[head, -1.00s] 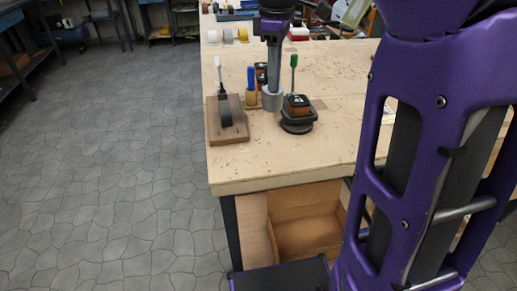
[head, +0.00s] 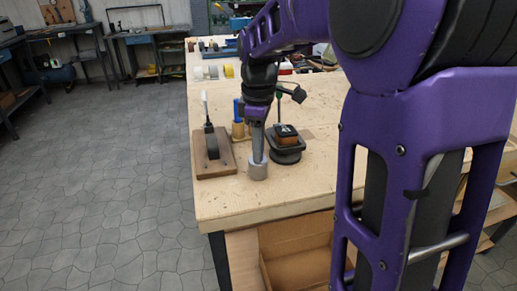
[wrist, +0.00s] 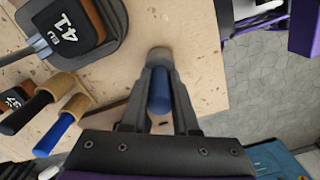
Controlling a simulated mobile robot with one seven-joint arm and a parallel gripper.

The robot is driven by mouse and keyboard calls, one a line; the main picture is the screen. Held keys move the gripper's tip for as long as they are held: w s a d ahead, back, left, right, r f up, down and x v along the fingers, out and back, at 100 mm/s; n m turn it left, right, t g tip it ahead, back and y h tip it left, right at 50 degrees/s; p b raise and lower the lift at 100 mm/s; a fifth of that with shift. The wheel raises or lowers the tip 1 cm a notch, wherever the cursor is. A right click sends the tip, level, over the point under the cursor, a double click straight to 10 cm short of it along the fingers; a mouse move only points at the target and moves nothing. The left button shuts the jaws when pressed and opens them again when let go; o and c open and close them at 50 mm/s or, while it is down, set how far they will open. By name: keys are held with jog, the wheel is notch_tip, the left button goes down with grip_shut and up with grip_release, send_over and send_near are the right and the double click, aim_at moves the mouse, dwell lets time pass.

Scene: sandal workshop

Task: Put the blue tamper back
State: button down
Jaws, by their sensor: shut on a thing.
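My gripper (head: 258,140) points down over the near part of the bench top. It is shut on the blue tamper. In the wrist view the tamper's blue handle (wrist: 160,92) lies between the two fingers of my gripper (wrist: 159,75). Its grey cylindrical head shows below the fingers in the head view (head: 258,167). I cannot tell whether the head touches the bench. The fingers hide part of the handle.
A wooden board (head: 226,160) with a black upright device and pale handle is left of the tamper. A round black stand (head: 286,157) carrying a "41 EU" block is right. Behind is a wooden holder (head: 238,130) with a blue handle. Bare bench top (head: 240,202) lies in front.

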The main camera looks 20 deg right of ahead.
jog(key=shift+r, duration=0.1)
jog(key=c, duration=0.7)
grip_release()
jog(key=shift+f, duration=0.2)
notch_tip(320, 180, up, 12)
jog(key=p, duration=0.2)
jog(key=shift+r+p, duration=0.2)
jog(key=shift+p, duration=0.1)
